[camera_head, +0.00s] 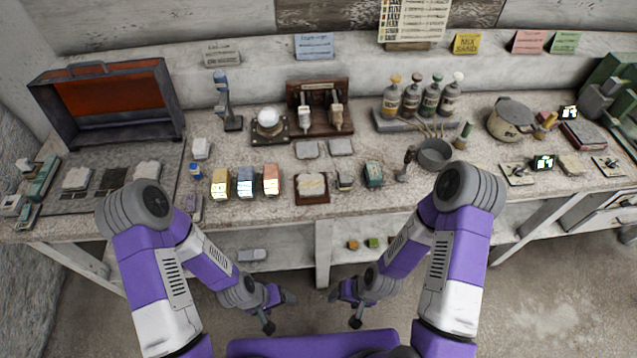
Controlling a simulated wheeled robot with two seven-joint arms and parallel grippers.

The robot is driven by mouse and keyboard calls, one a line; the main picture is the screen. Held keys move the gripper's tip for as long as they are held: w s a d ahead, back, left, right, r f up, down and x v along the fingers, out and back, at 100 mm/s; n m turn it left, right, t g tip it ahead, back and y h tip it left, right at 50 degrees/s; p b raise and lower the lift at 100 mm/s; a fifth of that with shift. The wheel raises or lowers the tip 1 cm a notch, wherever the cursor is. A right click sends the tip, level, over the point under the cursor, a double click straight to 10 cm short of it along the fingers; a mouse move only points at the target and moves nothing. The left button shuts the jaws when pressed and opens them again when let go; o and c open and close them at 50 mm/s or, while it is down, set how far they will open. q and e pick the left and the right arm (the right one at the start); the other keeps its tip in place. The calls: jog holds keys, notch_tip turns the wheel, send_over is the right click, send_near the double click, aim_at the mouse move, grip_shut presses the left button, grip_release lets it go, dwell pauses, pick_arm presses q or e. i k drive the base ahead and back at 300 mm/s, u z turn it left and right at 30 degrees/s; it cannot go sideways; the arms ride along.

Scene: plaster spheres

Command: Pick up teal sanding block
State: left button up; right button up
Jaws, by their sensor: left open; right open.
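A small dark teal block (373,174), which looks like the teal sanding block, sits on the workbench near its front edge, right of centre. A grey-brown block stands to its left and a small dark-handled tool to its right. My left gripper (279,313) is open and empty, low in front of the bench. My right gripper (344,309) is also open and empty, in front of the bench, below and slightly left of the teal block. Both grippers are well apart from it.
The workbench (250,211) is crowded. A grey bowl (435,154) stands right of the teal block, and coloured blocks (245,181) stand to the left. Bottles (410,98) and a lidded pot (511,118) stand further back. A lower shelf holds small blocks. Open floor lies in front.

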aim_at(373, 178)
jog(key=k, duration=0.5)
jog(key=z, duration=1.25)
jog(key=i, duration=0.7)
jog(key=u, duration=0.95)
